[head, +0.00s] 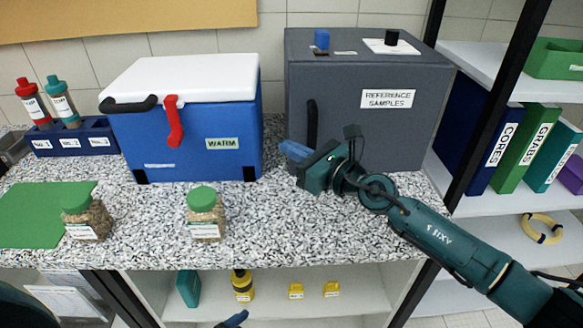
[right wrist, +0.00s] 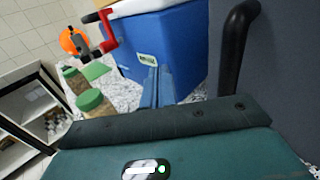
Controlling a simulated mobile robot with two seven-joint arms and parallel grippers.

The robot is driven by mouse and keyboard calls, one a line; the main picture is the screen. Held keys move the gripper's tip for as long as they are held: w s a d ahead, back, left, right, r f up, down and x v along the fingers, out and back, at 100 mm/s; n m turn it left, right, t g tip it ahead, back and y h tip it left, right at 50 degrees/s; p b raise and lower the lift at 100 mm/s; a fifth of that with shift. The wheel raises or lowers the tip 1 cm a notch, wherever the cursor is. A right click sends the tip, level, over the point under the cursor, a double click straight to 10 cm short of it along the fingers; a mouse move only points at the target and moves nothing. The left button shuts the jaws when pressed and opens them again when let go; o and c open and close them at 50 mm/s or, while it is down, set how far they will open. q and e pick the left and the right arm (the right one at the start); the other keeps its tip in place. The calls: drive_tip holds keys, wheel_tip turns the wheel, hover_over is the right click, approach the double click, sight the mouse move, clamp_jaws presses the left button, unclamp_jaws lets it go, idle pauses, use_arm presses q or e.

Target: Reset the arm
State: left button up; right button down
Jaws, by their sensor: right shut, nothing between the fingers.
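My right arm reaches in from the lower right in the head view. Its gripper (head: 288,148) is in front of the grey box, above the counter, pointing left towards the blue cooler. Its blue fingers (right wrist: 158,88) are together and empty in the right wrist view, apart from the cooler. Of my left gripper, only what appears to be a blue fingertip (head: 233,319) shows at the head view's bottom edge. Whether it is open or shut is hidden.
The speckled counter (head: 285,235) is clear at front centre. On it stand a blue cooler (head: 190,135) with white lid and red latch, a grey REFERENCE SAMPLES box (head: 345,135), two green-lidded jars (head: 205,215) and a green mat (head: 40,215). Shelves (head: 480,65) are at right.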

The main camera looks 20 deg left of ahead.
drive_tip(key=s+d+r+m+t+h+p, duration=0.2)
drive_tip(key=s+d+r+m+t+p, duration=0.35)
drive_tip(key=m, duration=0.75)
drive_tip(key=s+d+f+m+t+h+b, duration=0.1)
drive_tip(key=d+f+m+h, duration=0.2)
drive_tip(key=d+m+h, duration=0.45)
drive_tip(key=s+d+f+m+t+h+b, duration=0.1)
drive_tip(key=d+f+m+t+h, duration=0.3)
drive_tip(key=m, duration=0.7)
drive_tip(key=s+d+f+m+g+h, duration=0.3)
drive_tip(key=s+d+f+m+g, duration=0.55)
drive_tip(key=d, duration=0.25)
drive_tip(key=s+d+f+m+g, duration=0.3)
drive_tip(key=s+m, duration=0.1)
drive_tip(key=s, duration=0.4)
drive_tip(key=s+d+f+m+g, duration=0.3)
drive_tip(key=s+d+g, duration=0.1)
drive_tip(key=s, duration=0.4)
drive_tip(key=w+a+f+t+y, duration=0.1)
drive_tip(key=w+a+f+t, duration=0.1)
drive_tip(key=f, duration=0.3)
drive_tip(key=w+a+f+n+t+y, duration=0.1)
drive_tip(key=w+a+f+t+y, duration=0.1)
drive_tip(key=w+a+f+t, duration=0.1)
wheel_tip(320, 180, down, 2)
drive_tip(key=shift+w+a+f+t, duration=0.1)
drive_tip(key=shift+w+a+t, duration=0.25)
drive_tip(key=shift+w+t, duration=0.35)
